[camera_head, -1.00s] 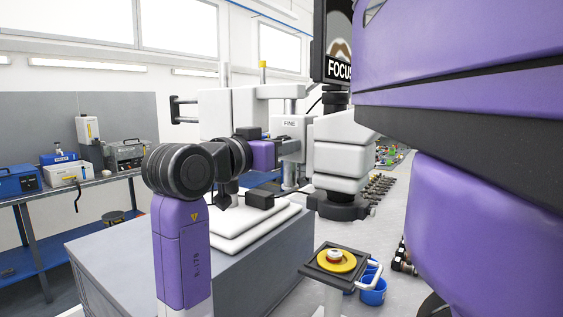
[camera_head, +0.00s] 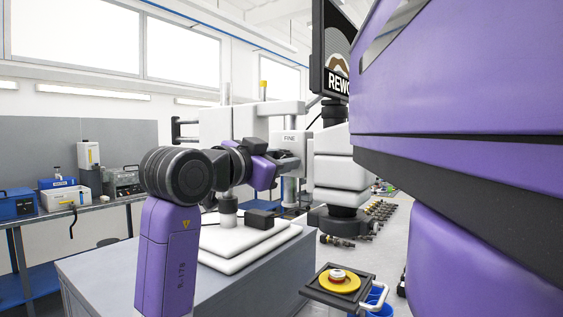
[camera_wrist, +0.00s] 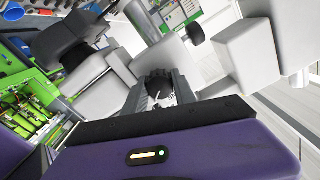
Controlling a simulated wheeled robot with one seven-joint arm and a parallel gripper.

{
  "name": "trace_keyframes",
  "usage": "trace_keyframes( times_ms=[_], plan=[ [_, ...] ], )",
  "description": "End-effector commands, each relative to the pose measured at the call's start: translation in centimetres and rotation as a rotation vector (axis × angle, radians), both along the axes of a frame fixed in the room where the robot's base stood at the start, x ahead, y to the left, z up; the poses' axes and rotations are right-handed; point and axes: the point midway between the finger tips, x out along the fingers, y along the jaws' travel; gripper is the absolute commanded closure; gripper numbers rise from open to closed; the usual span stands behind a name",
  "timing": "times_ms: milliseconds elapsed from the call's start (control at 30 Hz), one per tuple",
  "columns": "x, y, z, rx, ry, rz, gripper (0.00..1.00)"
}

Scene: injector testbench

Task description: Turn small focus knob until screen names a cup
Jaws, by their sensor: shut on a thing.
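The small focus knob (camera_wrist: 158,85) is a dark ribbed disc with a light mark, seen in the wrist view. My gripper (camera_wrist: 160,95) has its two grey fingers on either side of the knob and is shut on it. In the head view, my wrist is at the white instrument (camera_head: 290,152) just below its FINE label (camera_head: 289,138). There the knob is hidden. The screen (camera_head: 336,58) is at the top, partly covered by my purple arm. It shows a brown arched shape and text starting "REWO"; the rest is hidden.
A grey bench (camera_head: 230,270) carries the instrument's white stepped base (camera_head: 245,240). A small stand with a yellow disc (camera_head: 340,283) is at lower right. A side bench with a blue box (camera_head: 15,204) is at left. My arm blocks the right side.

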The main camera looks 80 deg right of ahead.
Motion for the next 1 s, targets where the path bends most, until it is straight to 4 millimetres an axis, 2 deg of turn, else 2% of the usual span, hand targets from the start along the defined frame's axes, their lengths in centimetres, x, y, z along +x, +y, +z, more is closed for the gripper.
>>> trace_keyframes(
  times_ms=[167,200,300,667,1000],
  plan=[
    [0.0,0.0,0.1,-0.001,0.001,0.001,1.0],
    [0.0,0.0,0.1,-0.001,0.002,0.001,0.62],
    [0.0,0.0,0.0,0.0,0.001,0.001,0.46],
    [0.2,0.3,0.0,0.0,0.001,0.001,0.46],
    [2.7,4.7,-0.1,0.0,0.0,0.004,0.46]
  ],
)
